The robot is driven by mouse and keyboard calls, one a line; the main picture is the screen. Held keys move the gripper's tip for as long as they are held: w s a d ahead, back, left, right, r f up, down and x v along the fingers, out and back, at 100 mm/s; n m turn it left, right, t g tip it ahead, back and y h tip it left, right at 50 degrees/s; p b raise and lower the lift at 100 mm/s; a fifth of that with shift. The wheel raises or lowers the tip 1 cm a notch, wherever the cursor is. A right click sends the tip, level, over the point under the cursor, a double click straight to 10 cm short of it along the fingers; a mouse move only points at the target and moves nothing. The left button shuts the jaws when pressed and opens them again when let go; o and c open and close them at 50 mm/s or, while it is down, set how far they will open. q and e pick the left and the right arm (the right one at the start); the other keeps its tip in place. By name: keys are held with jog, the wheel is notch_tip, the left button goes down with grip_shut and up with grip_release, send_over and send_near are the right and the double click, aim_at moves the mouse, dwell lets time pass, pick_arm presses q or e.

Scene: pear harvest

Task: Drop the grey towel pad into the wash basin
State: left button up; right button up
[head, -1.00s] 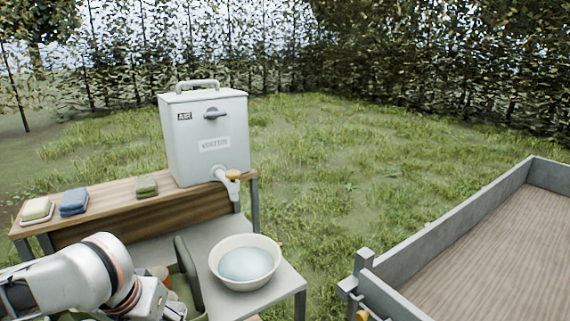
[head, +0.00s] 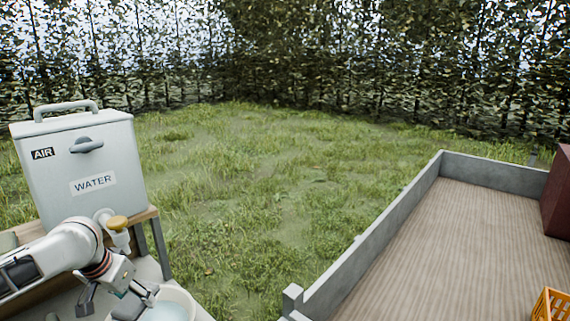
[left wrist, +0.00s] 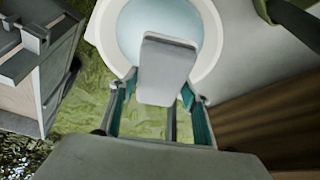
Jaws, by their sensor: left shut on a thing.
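The grey towel pad (left wrist: 166,68) is held at the fingertips of my left gripper (left wrist: 162,90) in the left wrist view. Behind it in that view is the wash basin (left wrist: 104,38), a pale round bowl with light blue water. In the head view my left gripper (head: 122,300) is at the lower left, beside and partly in front of the basin (head: 186,296), whose lower part is cut off by the frame. I cannot make out the pad clearly there. My right gripper is not in view.
A walled trailer bed (head: 440,240) fills the right, with an orange crate (head: 552,304) and a dark red box (head: 558,195). Grass lies between.

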pick_arm(q)
jog(key=shift+w+a+f, duration=0.15)
jog(key=shift+f, duration=0.6)
notch_tip(320, 180, down, 4)
jog(key=shift+f+b, duration=0.2)
jog(key=shift+b, duration=1.05)
jog(key=o, duration=0.8)
jog(key=shift+o, duration=1.3)
notch_tip(320, 180, up, 11)
send_over(128, 304)
jog(key=s, duration=0.2)
jog(key=shift+a, duration=0.25)
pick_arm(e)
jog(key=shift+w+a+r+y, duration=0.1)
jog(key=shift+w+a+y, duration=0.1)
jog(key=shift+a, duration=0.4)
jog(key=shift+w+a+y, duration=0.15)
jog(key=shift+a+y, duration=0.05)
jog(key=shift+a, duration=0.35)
